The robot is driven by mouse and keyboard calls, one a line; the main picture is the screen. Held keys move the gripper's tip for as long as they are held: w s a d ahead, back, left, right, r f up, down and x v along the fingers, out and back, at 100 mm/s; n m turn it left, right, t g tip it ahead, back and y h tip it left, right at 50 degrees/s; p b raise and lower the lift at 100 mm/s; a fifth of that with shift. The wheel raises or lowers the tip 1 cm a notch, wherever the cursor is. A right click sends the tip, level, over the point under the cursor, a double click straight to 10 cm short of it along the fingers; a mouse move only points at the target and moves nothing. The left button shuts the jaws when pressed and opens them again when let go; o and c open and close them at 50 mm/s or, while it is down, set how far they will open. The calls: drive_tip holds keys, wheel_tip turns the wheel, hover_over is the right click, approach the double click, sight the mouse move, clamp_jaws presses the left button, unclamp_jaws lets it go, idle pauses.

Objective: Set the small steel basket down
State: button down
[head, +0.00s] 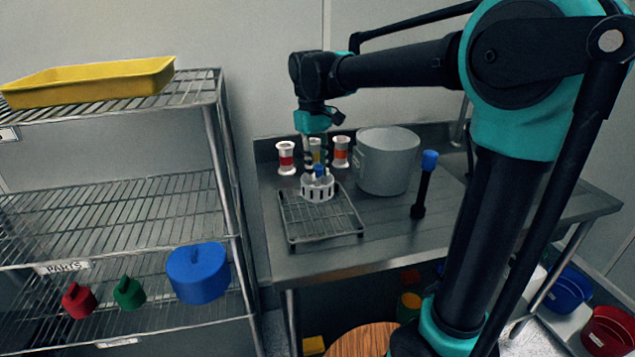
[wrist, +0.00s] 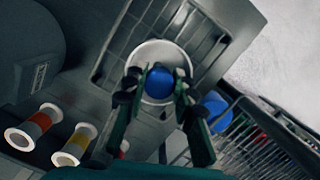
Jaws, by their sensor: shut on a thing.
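The small steel basket (head: 317,189) is pale, round and slotted, with a blue knob (head: 319,170) on top. It is upright at the back part of the wire rack (head: 333,226) on the steel counter. Whether its bottom touches the rack bars I cannot tell. My gripper (head: 318,164) points straight down and is shut on the blue knob. In the wrist view the knob (wrist: 159,83) sits between the fingertips, with the basket's pale rim (wrist: 160,47) around it and the rack bars (wrist: 198,40) beyond.
White-ended spools with coloured bands (head: 286,158) stand behind the basket. A large grey pot (head: 387,162) is close on the right, and a blue-topped black tool (head: 425,185) stands farther right. A wire shelf (head: 120,210) with a yellow tray (head: 90,82) is at left. The rack's front is bare.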

sight(318, 181)
drive_tip(key=shift+f, duration=2.25)
drive_tip(key=c, duration=1.2)
unclamp_jaws()
drive_tip(key=shift+f, duration=0.1)
drive_tip(key=r, duration=0.4)
drive_tip(key=w+r, duration=0.1)
drive_tip(key=r, duration=0.3)
drive_tip(key=a+r, duration=0.1)
drive_tip(key=r, duration=0.3)
drive_tip(key=shift+w+r, duration=0.1)
drive_tip(key=shift+w, duration=0.05)
